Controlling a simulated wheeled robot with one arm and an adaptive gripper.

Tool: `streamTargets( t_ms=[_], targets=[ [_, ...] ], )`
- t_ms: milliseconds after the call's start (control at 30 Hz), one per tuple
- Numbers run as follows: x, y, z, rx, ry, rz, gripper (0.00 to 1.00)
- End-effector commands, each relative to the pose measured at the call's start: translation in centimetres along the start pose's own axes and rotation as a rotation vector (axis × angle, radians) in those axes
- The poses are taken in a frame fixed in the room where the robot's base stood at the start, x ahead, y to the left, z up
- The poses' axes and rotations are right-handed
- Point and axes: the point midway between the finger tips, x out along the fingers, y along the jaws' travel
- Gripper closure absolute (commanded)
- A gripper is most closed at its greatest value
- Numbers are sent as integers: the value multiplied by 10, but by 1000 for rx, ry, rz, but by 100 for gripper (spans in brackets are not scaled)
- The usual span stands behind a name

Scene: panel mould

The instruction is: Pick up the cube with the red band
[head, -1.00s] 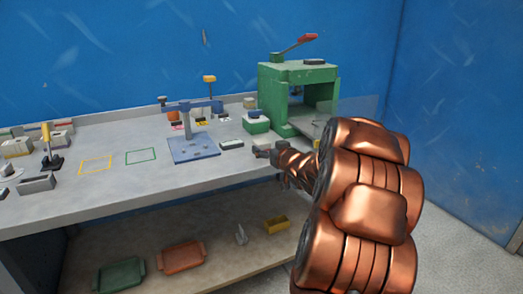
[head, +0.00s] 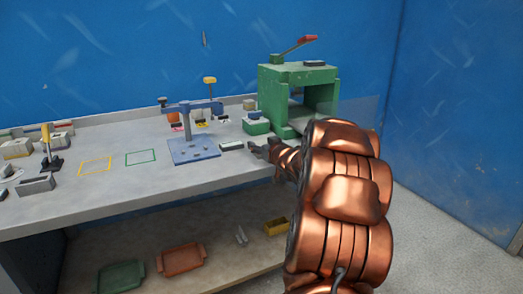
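I cannot clearly make out a cube with a red band. A small item with a pinkish-red mark (head: 177,127) lies behind the blue fixture on the bench, too small to tell its shape. My gripper (head: 255,150) is over the right part of the bench, in front of the green press and just right of a pale flat block. Its dark fingers look spread apart, with nothing seen between them. My copper-coloured arm covers the bench's right end.
The bench (head: 110,185) holds a blue fixture (head: 195,150), the pale block (head: 231,146), a green box (head: 256,126) and a tall green press (head: 298,72). Trays, green (head: 120,275) and orange (head: 182,260), and a yellow bin (head: 276,226) are on the lower shelf. The bench's front middle is clear.

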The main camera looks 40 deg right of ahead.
Motion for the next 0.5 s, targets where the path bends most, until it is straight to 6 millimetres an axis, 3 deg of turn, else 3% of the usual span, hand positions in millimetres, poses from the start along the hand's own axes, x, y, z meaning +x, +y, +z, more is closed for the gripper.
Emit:
streamTargets(
  t_ms=[67,433,500],
  targets=[
    [0,0,0,0,0,0,47],
    [0,0,0,0,0,1,85],
    [0,0,0,0,1,1,88]
  ],
)
